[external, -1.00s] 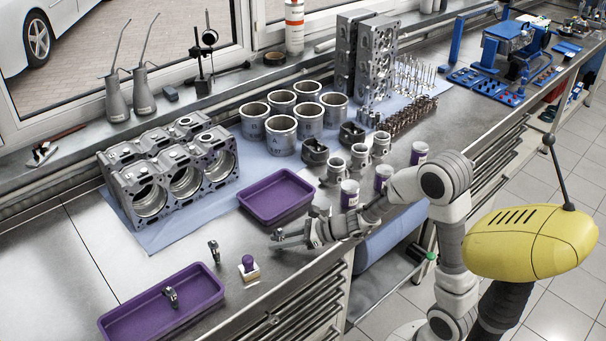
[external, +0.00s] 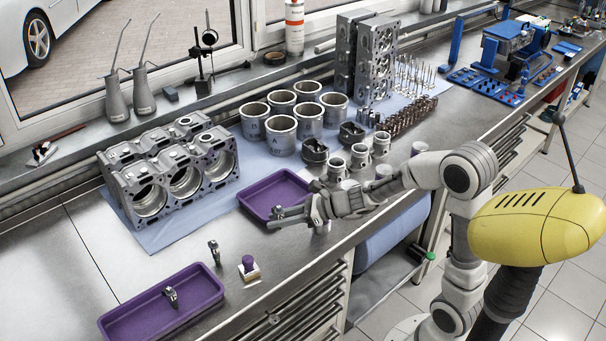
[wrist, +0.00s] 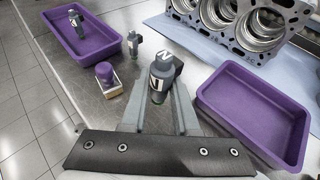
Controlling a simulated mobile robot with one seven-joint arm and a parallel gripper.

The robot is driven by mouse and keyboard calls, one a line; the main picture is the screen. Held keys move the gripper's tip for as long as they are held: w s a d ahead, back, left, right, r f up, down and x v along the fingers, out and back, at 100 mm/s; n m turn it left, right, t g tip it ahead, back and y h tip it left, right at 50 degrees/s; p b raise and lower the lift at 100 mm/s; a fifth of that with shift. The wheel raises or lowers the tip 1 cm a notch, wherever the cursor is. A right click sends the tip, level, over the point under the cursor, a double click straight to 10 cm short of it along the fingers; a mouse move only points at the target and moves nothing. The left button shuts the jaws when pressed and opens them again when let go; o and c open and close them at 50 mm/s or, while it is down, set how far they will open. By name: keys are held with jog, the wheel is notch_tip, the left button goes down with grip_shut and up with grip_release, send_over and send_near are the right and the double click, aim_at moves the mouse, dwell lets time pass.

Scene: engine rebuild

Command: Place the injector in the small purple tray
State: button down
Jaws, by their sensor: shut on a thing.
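My gripper (wrist: 160,100) is shut on a grey injector (wrist: 163,72) with dark and white markings, held upright between the fingers in the wrist view. In the external view my gripper (external: 284,217) is at the front edge of the small purple tray (external: 262,204), partly in front of it, with the held injector (external: 277,211) at its tip. The small tray (wrist: 262,88) is to the right of the gripper in the wrist view, and its visible floor is empty. A similar injector (external: 214,252) stands on the bench, and another (external: 171,296) is in the long purple tray (external: 190,312).
A small block with a purple knob (external: 249,266) sits on the bench near the standing injector. Cylinder liners and pistons stand to the right.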

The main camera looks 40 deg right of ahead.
jog(key=w+d+r+p, duration=0.15)
jog(key=w+d, duration=0.25)
jog(key=d, duration=0.7)
jog(key=w+d+r+p, duration=0.1)
jog(key=w+d+p, duration=0.25)
jog(key=d, duration=0.65)
jog(key=b, duration=0.3)
send_over(284, 206)
notch_tip(284, 206, down, 6)
jog(key=shift+w+r, duration=0.1)
jog(key=shift+w, duration=0.05)
jog(key=shift+f, duration=2.1)
jog(key=shift+f+b, duration=0.25)
jog(key=shift+b, duration=0.2)
jog(key=c, duration=0.7)
grip_release()
jog(key=shift+g, duration=0.3)
